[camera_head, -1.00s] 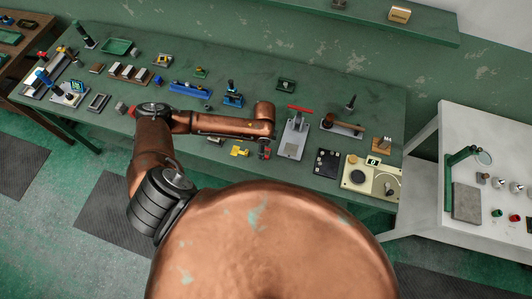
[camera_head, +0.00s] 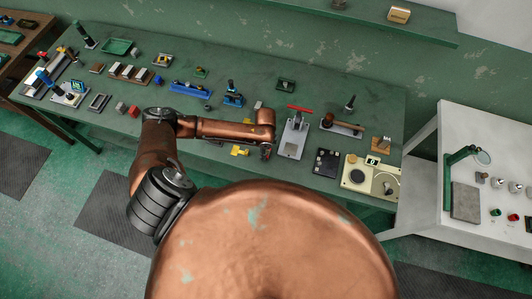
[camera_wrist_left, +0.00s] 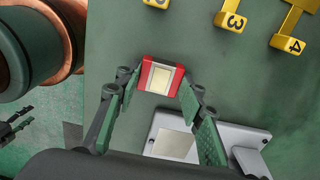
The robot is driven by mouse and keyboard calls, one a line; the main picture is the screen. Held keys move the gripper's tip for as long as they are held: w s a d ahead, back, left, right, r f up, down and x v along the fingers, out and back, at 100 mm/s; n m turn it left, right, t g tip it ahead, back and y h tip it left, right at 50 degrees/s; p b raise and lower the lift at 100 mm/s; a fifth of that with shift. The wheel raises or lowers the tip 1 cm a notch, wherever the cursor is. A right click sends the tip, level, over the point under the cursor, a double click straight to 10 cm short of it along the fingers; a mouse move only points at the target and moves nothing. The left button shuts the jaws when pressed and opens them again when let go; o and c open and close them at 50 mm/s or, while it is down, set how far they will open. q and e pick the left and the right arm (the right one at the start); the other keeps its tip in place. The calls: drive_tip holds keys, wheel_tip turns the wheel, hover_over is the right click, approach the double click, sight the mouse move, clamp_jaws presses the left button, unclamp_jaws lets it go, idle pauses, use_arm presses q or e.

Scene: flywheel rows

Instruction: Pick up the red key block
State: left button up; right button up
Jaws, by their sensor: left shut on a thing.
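The red key block (camera_wrist_left: 148,74), with a pale cream panel on its face, sits between the fingertips of my left gripper (camera_wrist_left: 160,84) in the left wrist view. The green-padded fingers touch it on both sides and are shut on it. In the head view my left gripper (camera_head: 266,152) is low over the front of the bench, left of the grey lever fixture, and the block is mostly hidden there. Whether the block is clear of the bench cannot be told. A dark gripper, seemingly my right one (camera_wrist_left: 14,128), is cut off at the left edge of the wrist view.
Yellow numbered pieces (camera_wrist_left: 233,20) lie close by on the green bench (camera_head: 330,92). The grey lever fixture (camera_head: 291,149) with a red handle stands just right of my left gripper. Another red block (camera_head: 133,111) lies farther left. A black panel (camera_head: 326,162) is to the right.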

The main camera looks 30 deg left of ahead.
use_arm(q)
drive_tip(key=c, duration=0.6)
drive_tip(key=shift+w+r, duration=0.1)
